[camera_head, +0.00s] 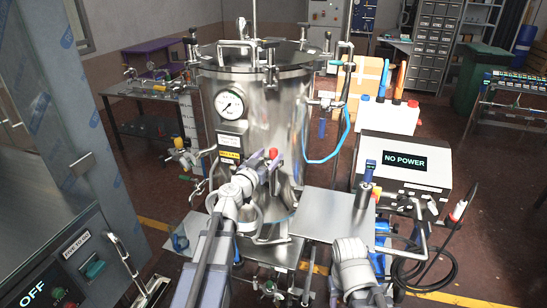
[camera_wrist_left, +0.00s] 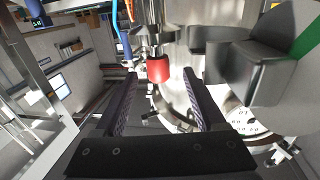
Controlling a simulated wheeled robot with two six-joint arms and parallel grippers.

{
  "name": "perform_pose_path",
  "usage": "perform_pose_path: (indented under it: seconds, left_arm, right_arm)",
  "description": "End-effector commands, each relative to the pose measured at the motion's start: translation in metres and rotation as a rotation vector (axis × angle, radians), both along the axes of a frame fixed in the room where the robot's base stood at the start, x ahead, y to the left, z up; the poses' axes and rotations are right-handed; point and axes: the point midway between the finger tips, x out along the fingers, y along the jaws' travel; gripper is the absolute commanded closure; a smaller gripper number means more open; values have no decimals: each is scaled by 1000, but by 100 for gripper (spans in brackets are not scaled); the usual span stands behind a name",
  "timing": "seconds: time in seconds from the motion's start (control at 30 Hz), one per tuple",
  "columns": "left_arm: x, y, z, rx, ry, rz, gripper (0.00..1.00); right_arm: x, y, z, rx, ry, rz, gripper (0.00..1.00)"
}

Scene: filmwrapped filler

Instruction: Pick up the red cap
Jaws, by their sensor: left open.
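The red cap (camera_wrist_left: 159,69) sits at the lower end of a metal fitting in front of the steel vessel. In the left wrist view it shows between the fingertips of my left gripper (camera_wrist_left: 160,78), which is open, with space on both sides of it. In the head view the red cap (camera_head: 273,153) shows as a small red spot by the tip of my left gripper (camera_head: 265,160), partly hidden by it. Whether the fingers reach around the cap or stop short of it, I cannot tell.
The tall steel vessel (camera_head: 285,105) with a pressure gauge (camera_head: 229,105) stands right behind the cap. A metal plate (camera_head: 325,215) is to the right, near a box reading NO POWER (camera_head: 405,165). A blue hose (camera_head: 335,145) hangs beside the vessel. A steel cabinet (camera_head: 50,150) fills the left.

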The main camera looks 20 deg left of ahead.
Motion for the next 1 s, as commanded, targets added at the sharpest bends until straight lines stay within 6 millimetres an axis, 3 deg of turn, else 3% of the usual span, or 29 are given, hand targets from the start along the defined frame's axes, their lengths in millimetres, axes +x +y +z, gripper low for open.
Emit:
perform_pose_path:
  seconds: [0.1,0.2,0.43,1.0]
  left_arm:
    - [22,-5,1,0,0,0,28]
    - [32,-7,1,0,0,-1,28]
    - [32,-8,1,0,0,0,28]
    - [32,-8,1,0,0,0,91]
  right_arm:
    - [0,0,1,0,0,0,50]
    - [0,0,1,0,0,0,50]
    - [0,0,1,0,0,0,50]
    - [0,0,1,0,0,0,50]
